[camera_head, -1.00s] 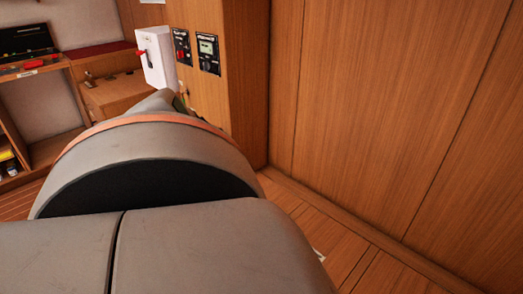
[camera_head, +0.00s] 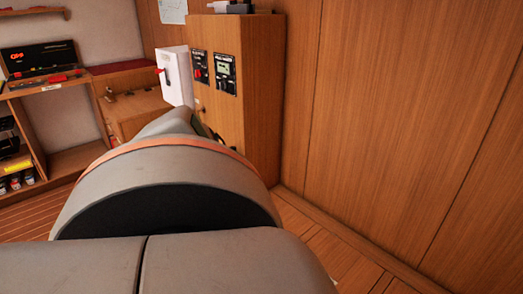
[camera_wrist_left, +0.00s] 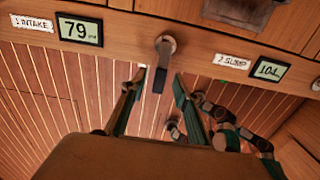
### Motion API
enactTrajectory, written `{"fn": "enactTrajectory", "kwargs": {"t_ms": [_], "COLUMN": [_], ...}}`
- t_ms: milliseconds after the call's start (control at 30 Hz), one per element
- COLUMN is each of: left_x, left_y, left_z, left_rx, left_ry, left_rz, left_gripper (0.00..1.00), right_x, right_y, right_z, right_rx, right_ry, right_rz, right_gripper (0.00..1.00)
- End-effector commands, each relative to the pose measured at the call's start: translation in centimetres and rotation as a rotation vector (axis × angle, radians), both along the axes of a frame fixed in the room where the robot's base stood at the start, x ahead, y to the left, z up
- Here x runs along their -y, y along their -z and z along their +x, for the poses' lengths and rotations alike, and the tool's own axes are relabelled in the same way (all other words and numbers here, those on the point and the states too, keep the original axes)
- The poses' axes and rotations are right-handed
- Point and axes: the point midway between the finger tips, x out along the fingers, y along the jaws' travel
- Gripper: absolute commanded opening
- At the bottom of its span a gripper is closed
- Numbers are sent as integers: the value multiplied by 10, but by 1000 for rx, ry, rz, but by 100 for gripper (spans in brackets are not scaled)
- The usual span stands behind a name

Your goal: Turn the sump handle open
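In the left wrist view a round metal boss with a dark grey lever (camera_wrist_left: 165,62) hangs straight down from a wooden panel. It sits between the "1 INTAKE" label (camera_wrist_left: 32,23) and the "2 SUMP" label (camera_wrist_left: 232,61); I cannot tell which label it belongs to. My arm hides both grippers in the head view.
A display reading 79 (camera_wrist_left: 79,31) and one reading 104 (camera_wrist_left: 269,69) sit beside the labels. Another round fitting (camera_wrist_left: 317,86) is cut off at the right edge. In the head view a white box with a red switch (camera_head: 175,76) stands beside a wooden cabinet (camera_head: 262,95).

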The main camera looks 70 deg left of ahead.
Motion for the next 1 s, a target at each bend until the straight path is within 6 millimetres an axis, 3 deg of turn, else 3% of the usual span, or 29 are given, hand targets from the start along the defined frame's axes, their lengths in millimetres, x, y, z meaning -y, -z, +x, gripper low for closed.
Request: {"fn": "enactTrajectory", "kwargs": {"t_ms": [500,700,1000], "left_x": [0,0,1], "left_y": [-95,-109,-110], "left_z": [0,-1,-1], "left_rx": [0,-1,-2], "left_ry": [0,1,1], "left_rz": [1,0,0], "left_gripper": [31,31,31], "right_x": [0,0,0], "right_y": [1,1,1], "right_z": [-1,-1,-1], "right_rx": [-3,-3,-4], "right_ry": [2,2,2], "right_rz": [-1,-1,-1], "right_gripper": [40,40,40]}}
